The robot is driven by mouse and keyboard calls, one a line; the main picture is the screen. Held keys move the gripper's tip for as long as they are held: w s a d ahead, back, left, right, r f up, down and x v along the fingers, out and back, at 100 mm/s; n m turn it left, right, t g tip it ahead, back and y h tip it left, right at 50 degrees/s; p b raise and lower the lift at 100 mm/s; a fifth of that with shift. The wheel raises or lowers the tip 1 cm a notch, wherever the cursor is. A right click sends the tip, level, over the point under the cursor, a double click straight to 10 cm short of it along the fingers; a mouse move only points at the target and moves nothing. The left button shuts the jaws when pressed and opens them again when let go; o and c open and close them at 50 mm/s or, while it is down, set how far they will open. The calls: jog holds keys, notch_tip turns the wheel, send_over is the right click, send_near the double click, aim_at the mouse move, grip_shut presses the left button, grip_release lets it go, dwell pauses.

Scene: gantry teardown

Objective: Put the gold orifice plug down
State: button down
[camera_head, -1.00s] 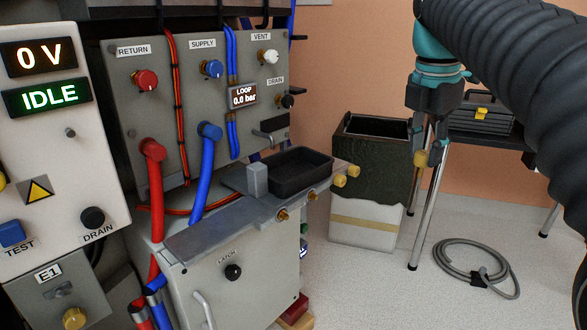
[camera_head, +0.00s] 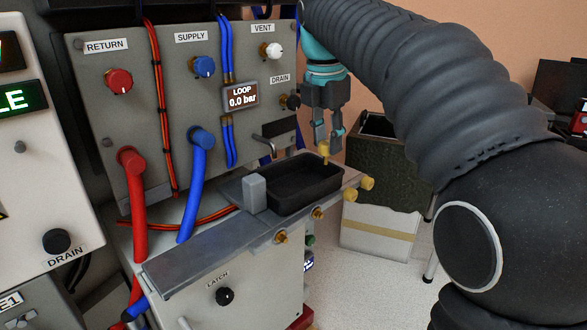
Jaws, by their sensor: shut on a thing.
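My gripper (camera_head: 323,146) points down above the right end of a black open tray (camera_head: 268,202). It is shut on the gold orifice plug (camera_head: 325,154), a small gold piece showing at the fingertips. The plug hangs over the tray's far right corner region; whether it touches the tray cannot be told. The tray sits on a grey metal shelf (camera_head: 198,246) and its visible inside looks empty.
A small grey block (camera_head: 254,194) stands left of the tray. Gold fittings (camera_head: 366,183) stick out at the shelf's right end. Red (camera_head: 134,205) and blue hoses (camera_head: 195,190) rise behind the shelf. A dark-topped bin (camera_head: 386,160) stands behind, at right.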

jog(key=w+a+f, duration=0.1)
jog(key=a, duration=0.1)
jog(key=w+a+f, duration=0.1)
jog(key=a+f, duration=0.1)
jog(key=w+a+f, duration=0.1)
jog(key=shift+w+a+f, duration=0.15)
jog(key=shift+w+a, duration=0.25)
jog(key=shift+f+b, duration=0.4)
jog(key=shift+f, duration=1.45)
jog(key=shift+f, duration=0.1)
jog(key=c, duration=0.8)
grip_release()
jog(key=shift+s+a+r+p, duration=0.15)
jog(key=shift+s+r+p, duration=0.1)
jog(key=shift+r, duration=1.75)
jog(key=shift+s+a+r+p, duration=0.15)
jog(key=shift+s+r+p, duration=0.15)
jog(key=shift+r, duration=1.7)
jog(key=shift+s+a+r+p, duration=0.15)
jog(key=shift+s+r+p, duration=0.1)
jog(key=shift+r, duration=1.75)
